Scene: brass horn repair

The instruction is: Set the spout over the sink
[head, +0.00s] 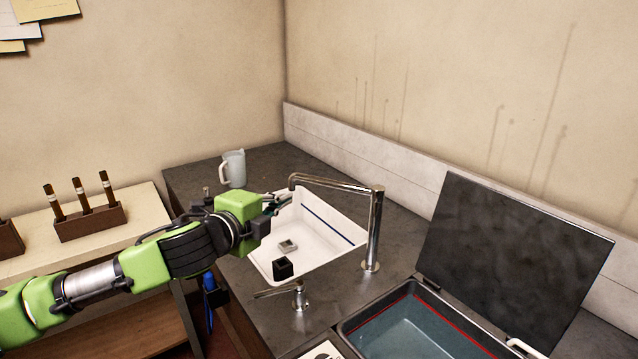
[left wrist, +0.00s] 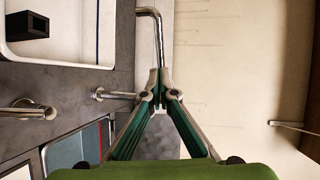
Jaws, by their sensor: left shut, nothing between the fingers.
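My left gripper (head: 284,200) is shut and empty, close to the spout's end in the head view. In the left wrist view its fingertips (left wrist: 160,88) overlap the spout's root; I cannot tell whether they touch. My right gripper is not in view.
A tap lever (head: 298,293) stands at the sink's front edge. A black block (head: 283,268) and a small grey piece (head: 287,246) are at the sink. A white jug (head: 234,169) stands behind. An open-lidded tank (head: 415,335) is at the right.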

